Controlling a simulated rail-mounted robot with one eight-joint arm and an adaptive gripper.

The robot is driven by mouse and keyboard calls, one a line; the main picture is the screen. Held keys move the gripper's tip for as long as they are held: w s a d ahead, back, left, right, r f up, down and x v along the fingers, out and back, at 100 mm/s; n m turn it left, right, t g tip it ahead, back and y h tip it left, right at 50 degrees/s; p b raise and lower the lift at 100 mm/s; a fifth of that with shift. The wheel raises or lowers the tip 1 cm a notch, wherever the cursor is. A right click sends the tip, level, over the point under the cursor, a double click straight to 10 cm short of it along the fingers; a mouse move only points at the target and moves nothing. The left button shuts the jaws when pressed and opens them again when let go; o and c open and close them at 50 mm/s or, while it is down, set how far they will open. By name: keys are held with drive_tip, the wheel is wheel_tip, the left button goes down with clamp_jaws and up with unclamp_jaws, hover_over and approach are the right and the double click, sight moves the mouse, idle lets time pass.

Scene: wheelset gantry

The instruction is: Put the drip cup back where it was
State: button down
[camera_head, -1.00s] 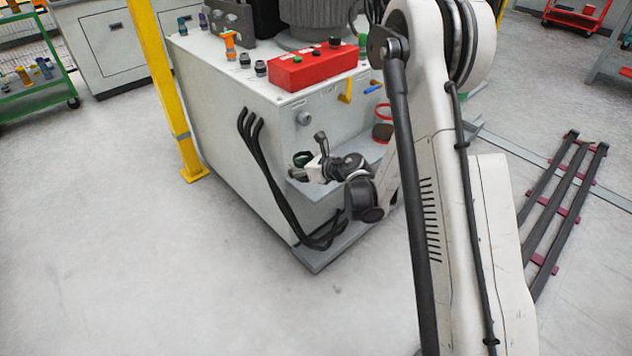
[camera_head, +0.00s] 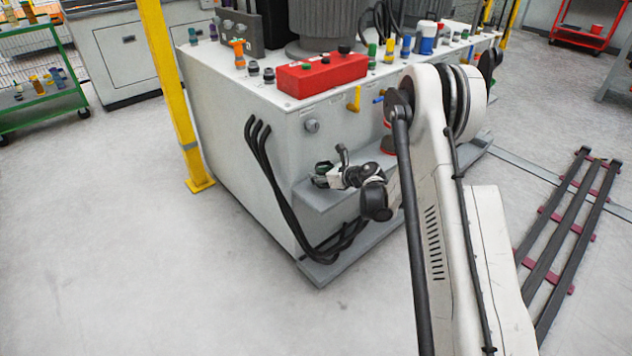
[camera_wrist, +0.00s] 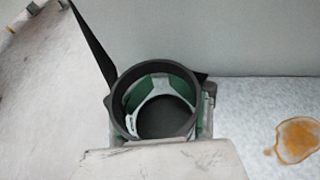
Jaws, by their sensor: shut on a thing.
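My gripper (camera_head: 327,178) is shut on the drip cup (camera_head: 321,168) at the left end of the grey side shelf (camera_head: 322,199). In the wrist view the drip cup (camera_wrist: 164,119) is a round, dark-rimmed cup, open side toward the camera, with green and light grey inside. The jaws lie around its sides. It looks empty. The shelf also shows in the wrist view (camera_wrist: 258,92), with an orange-brown stain (camera_wrist: 298,139) right of the cup. The cup's underside is hidden, so I cannot tell whether it touches the shelf.
The shelf is on a grey cabinet (camera_head: 235,130) with a red control box (camera_head: 322,74) on top. Black hoses (camera_head: 275,185) hang left of the shelf. A yellow post (camera_head: 172,90) stands left; floor in front is clear.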

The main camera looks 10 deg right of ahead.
drive_tip(key=shift+f+b, duration=0.3)
drive_tip(key=shift+f, duration=0.8)
drive_tip(key=shift+f, duration=0.15)
drive_tip(key=c, duration=1)
unclamp_jaws()
drive_tip(key=shift+o, duration=0.2)
